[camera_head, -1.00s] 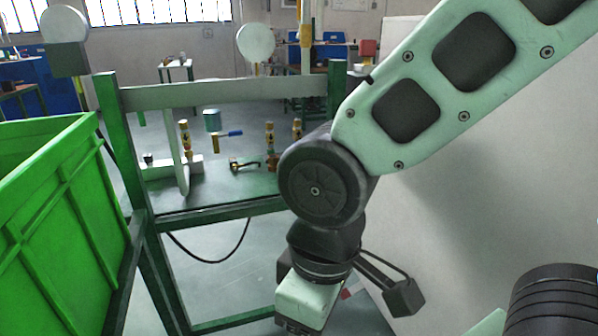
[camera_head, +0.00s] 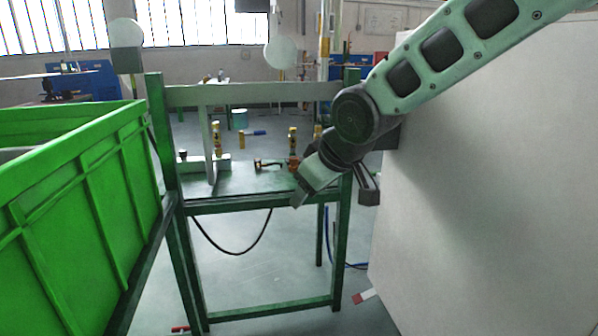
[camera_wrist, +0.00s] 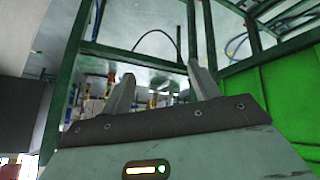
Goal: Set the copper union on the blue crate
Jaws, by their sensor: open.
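My gripper (camera_head: 302,196) is at the front right edge of the green-framed workbench (camera_head: 250,202). In the wrist view my gripper (camera_wrist: 163,88) shows two grey fingers spread apart, with nothing between them. A small copper-coloured fitting (camera_head: 294,164) stands on the bench just behind my gripper; I cannot tell whether it is the copper union. In the wrist view, several brass and copper-coloured fittings (camera_wrist: 153,101) show small and blurred beyond the fingers. I cannot make out a blue crate.
A large green crate (camera_head: 95,210) stands at the left and also shows in the wrist view (camera_wrist: 290,105). A pale panel (camera_head: 480,180) fills the right. A blue-handled valve (camera_head: 253,133) and a blue-grey container (camera_head: 240,118) are at the bench. A black hose (camera_head: 232,250) hangs below it.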

